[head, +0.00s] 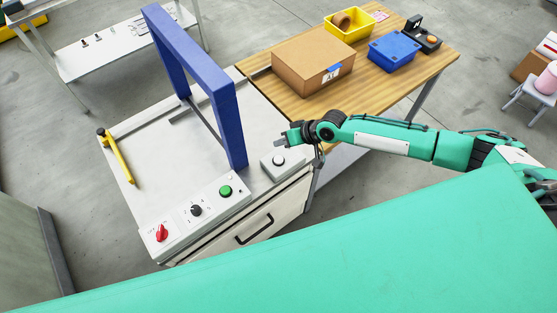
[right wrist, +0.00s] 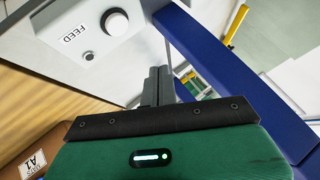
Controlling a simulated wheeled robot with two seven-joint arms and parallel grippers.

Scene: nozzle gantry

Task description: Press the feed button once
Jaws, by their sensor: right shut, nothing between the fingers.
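The feed button (head: 278,160) is a round white cap on a small light-grey box (head: 289,169) at the right front corner of the machine's white top. In the right wrist view the feed button (right wrist: 115,22) sits beside a label reading FEED. My right gripper (head: 282,138) is shut and empty. It appears just behind the button box in the head view. In the right wrist view its closed fingers (right wrist: 159,84) show below and to the right of the button, with a gap in the picture. The height above the top is hard to judge. My left gripper is not in view.
A blue gantry frame (head: 225,125) stands on the machine top, left of the gripper. The front panel has a green button (head: 226,191), a black knob (head: 196,210) and a red switch (head: 161,233). A cardboard box (head: 305,75) stands on the wooden table behind.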

